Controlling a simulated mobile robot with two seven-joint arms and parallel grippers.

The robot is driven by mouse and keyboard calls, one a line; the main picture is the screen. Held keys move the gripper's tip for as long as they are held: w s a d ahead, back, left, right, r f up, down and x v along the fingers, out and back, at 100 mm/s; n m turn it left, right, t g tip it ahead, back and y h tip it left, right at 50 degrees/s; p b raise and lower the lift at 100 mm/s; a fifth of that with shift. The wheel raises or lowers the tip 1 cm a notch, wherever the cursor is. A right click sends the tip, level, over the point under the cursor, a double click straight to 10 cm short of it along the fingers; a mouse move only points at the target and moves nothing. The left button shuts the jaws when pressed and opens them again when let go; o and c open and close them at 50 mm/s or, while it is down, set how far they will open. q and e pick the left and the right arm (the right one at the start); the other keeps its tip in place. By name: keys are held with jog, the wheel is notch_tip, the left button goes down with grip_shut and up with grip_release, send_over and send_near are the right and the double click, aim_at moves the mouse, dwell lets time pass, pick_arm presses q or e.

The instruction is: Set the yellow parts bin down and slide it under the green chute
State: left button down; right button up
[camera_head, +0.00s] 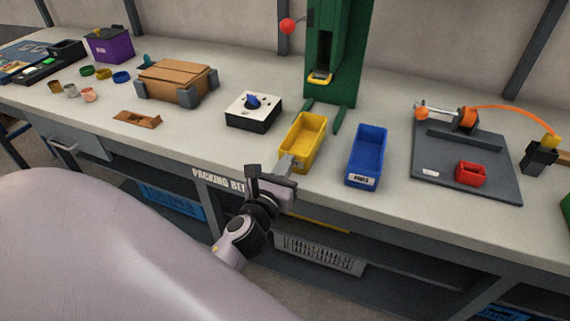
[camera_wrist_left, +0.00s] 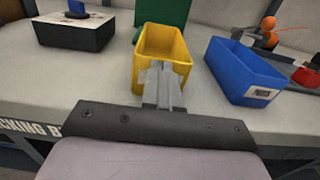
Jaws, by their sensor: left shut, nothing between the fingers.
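The yellow parts bin (camera_head: 305,136) stands upright on the bench in front of the green chute (camera_head: 345,45), its far end near the chute's two green feet. It looks empty, and it also shows in the left wrist view (camera_wrist_left: 174,42). My left gripper (camera_head: 286,163) is shut and empty, with its fingertips at the bin's near end. In the left wrist view the shut fingers (camera_wrist_left: 160,72) overlap the bin's near wall; whether they touch it I cannot tell. The chute's lower part shows behind the bin in that view (camera_wrist_left: 163,12). My right gripper is not in view.
A blue bin (camera_head: 365,160) stands close to the right of the yellow bin. A white box with a blue knob (camera_head: 250,112) stands to its left. A grey board (camera_head: 465,160) with a red part lies farther right.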

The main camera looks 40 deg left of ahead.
aim_at(302, 149)
pick_arm(q)
jog(key=shift+w, duration=0.1)
jog(key=x, duration=1.1)
jog(key=shift+w, duration=0.2)
jog(key=shift+s, duration=0.1)
